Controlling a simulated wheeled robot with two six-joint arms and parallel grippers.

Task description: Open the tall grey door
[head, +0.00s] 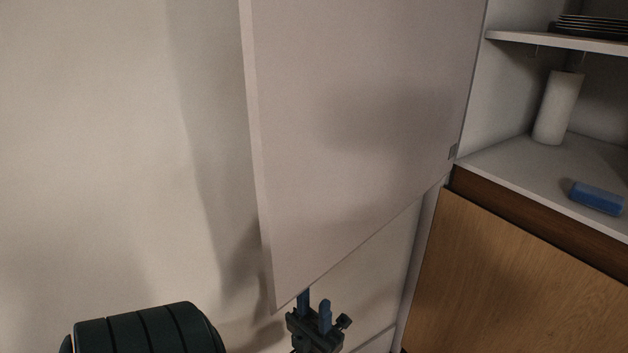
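A tall pale grey door panel (360,130) fills the middle of the head view and runs out of the top. It stands swung out at an angle, its free edge at the left and a small metal hinge fitting (453,152) at its right edge. My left gripper (314,301) is at the panel's lower left corner, with its two blue fingers pointing up and apart. One finger is right at the bottom edge; I cannot tell whether it touches. Nothing shows between the fingers. My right gripper is not in view.
To the right is an open niche with a white worktop (545,160), a paper roll (558,108), a blue block (597,198), and dark plates (590,26) on a shelf (560,41). A wooden front (520,285) stands below. A plain wall (90,130) is at left.

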